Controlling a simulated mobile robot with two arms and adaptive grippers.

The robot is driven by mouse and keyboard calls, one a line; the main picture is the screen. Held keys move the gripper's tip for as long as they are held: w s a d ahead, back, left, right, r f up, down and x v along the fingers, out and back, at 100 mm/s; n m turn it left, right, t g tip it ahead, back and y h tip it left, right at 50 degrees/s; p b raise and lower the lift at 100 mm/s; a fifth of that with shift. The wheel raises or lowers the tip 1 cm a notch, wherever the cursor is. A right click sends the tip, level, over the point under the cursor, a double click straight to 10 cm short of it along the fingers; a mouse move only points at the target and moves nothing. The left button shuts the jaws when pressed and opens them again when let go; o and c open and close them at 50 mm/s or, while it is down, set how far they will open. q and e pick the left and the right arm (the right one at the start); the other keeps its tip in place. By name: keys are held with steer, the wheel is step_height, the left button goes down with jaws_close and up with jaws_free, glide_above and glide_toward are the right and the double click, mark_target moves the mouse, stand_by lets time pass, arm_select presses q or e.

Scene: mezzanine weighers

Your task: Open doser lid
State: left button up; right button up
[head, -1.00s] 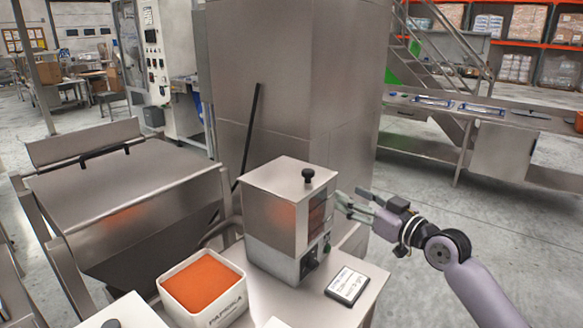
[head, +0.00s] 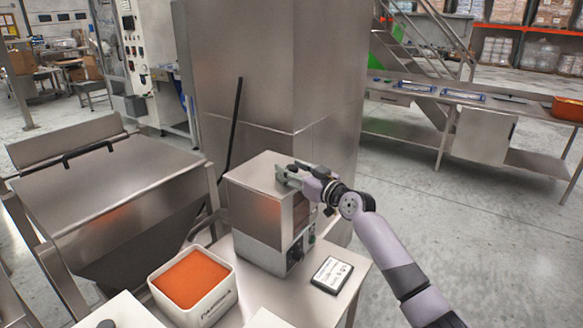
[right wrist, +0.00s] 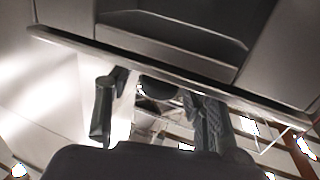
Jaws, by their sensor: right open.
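The doser (head: 255,212) is a steel box on the small steel table, with its flat lid (head: 250,172) lying shut on top. My right gripper (head: 287,174) is over the right part of the lid, reaching in from the right, and hides the lid's black knob in the head view. In the right wrist view my right gripper's two fingers (right wrist: 155,112) stand apart, with the dark round knob (right wrist: 158,88) between them. I cannot tell whether either finger touches it. My left gripper is not in view.
A white tub of orange powder (head: 193,284) stands left of the doser. A tall steel cabinet (head: 270,80) stands close behind, and a lidded steel hopper (head: 110,185) is at left.

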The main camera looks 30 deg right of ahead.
steer(key=shift+w, duration=0.2)
jaws_close()
stand_by(0.6)
